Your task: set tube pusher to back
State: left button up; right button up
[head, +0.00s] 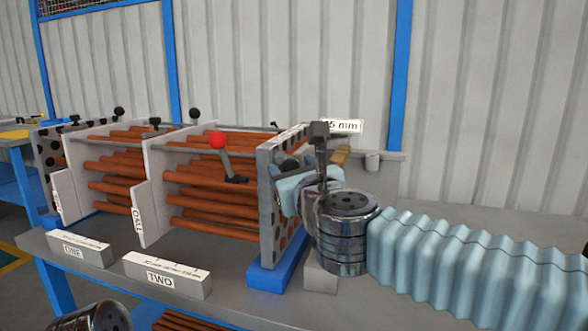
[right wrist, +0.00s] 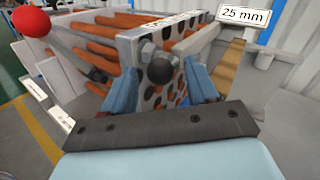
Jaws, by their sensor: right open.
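The flanged shell holds rows of copper-brown tubes (head: 215,203) between pale plates and a perforated grey end plate (head: 268,215). A lever with a red ball (head: 218,141) stands at the tubes, its ball end tilted up and left; the ball also shows in the right wrist view (right wrist: 31,22). A black knob (right wrist: 160,72) faces the right wrist camera in front of the end plate. I cannot tell which part is the tube pusher. My right gripper (head: 287,180) is open at the end plate, its blue fingers either side of the knob, with gaps visible. My left gripper's fingers are out of view.
Blocks labelled ONE (head: 78,248) and TWO (head: 167,275) stand along the grey bench's front edge. A "25 mm" sign (right wrist: 243,14) stands behind the right gripper. A blue support (head: 272,277) sits under the end plate.

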jog(key=shift+c, duration=0.3)
grip_shut()
